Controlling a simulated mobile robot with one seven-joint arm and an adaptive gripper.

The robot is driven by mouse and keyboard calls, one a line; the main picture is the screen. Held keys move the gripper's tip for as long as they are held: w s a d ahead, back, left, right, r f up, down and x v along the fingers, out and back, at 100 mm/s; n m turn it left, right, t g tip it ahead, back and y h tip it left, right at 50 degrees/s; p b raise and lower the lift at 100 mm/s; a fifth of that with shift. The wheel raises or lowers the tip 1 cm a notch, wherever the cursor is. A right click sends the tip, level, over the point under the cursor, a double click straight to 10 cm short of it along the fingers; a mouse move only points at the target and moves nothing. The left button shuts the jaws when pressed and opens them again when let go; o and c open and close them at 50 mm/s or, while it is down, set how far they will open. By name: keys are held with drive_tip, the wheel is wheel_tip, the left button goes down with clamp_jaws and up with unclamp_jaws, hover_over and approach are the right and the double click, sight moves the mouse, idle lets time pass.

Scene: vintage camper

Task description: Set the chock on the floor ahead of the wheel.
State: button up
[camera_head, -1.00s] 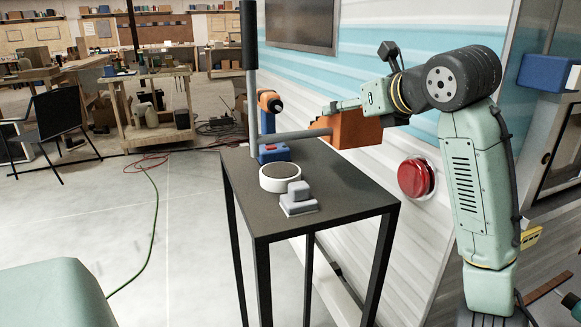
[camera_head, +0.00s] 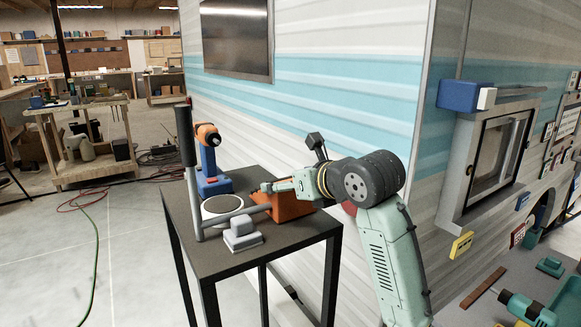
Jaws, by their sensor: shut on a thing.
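The chock (camera_head: 292,209) is an orange wedge. My gripper (camera_head: 270,187) is shut on it, at the back right of the small dark table (camera_head: 230,262). I cannot tell whether the chock touches the tabletop or hangs just above or behind it. My arm reaches in from the lower right and hides part of the camper wall. The camper's wheel is not clearly visible; a dark shape under a green arch (camera_head: 540,214) at the far right is too small to identify.
On the table stand a blue and orange drill (camera_head: 209,160), a round white-rimmed disc (camera_head: 222,210), a grey block (camera_head: 242,235) and a tall grey post with a dark grip (camera_head: 187,150). The striped camper (camera_head: 340,90) borders the table. Open floor (camera_head: 125,260) lies left.

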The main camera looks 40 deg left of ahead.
drive_tip(key=o, duration=1.9)
drive_tip(key=shift+f, duration=0.1)
